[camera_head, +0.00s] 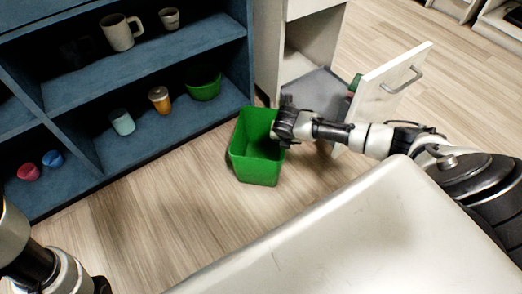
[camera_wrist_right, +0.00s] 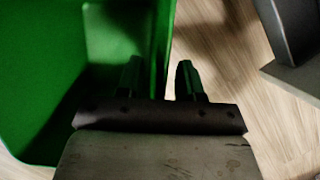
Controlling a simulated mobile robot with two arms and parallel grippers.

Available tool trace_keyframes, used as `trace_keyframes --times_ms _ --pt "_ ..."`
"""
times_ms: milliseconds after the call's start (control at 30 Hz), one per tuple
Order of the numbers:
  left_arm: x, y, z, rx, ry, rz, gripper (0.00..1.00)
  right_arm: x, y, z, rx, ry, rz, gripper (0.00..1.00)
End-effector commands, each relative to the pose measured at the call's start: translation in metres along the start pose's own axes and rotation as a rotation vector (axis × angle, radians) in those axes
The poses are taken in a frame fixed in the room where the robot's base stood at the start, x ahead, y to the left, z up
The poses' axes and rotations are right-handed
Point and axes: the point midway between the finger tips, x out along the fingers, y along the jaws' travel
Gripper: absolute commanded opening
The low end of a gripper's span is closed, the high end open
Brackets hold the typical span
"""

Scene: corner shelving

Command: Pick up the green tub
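The green tub (camera_head: 254,160) stands upright on the wooden floor in front of the blue shelving, open at the top. My right gripper (camera_head: 279,132) is at the tub's right rim. In the right wrist view the tub (camera_wrist_right: 40,75) fills the left side, and the fingers of my right gripper (camera_wrist_right: 160,78) are apart, with the tub's wall between them. A strip of floor shows between the wall and the right finger, so the gripper is not closed on it.
Blue shelving (camera_head: 150,70) holds a mug (camera_head: 120,32), several cups and a green bowl (camera_head: 204,88). A white cabinet with an open door (camera_head: 388,85) stands behind my right arm. A pale surface (camera_head: 330,240) fills the lower front. Floor left of the tub is clear.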

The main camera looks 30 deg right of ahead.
Motion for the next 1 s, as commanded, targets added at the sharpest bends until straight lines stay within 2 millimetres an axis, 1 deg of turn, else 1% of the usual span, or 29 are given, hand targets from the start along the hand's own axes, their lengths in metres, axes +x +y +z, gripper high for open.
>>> trace_keyframes --times_ms 33,267,300,1000 --pt "0.0009 -0.0003 0.0007 -0.001 -0.001 -0.001 0.93 -0.0001 -0.0001 -0.0003 0.0 0.001 -0.001 0.37" --pt "-0.004 -0.0002 0.0018 -0.002 -0.011 -0.005 0.93 0.0007 -0.0002 -0.0005 0.0 0.0 -0.001 0.02" --pt "-0.004 -0.0002 0.0018 -0.002 -0.011 -0.005 0.93 0.0007 -0.0002 -0.0005 0.0 0.0 -0.001 0.0" --pt "-0.0031 -0.0002 0.0018 -0.001 -0.01 -0.002 0.93 0.0029 -0.0038 -0.0018 -0.006 0.001 -0.013 0.0"
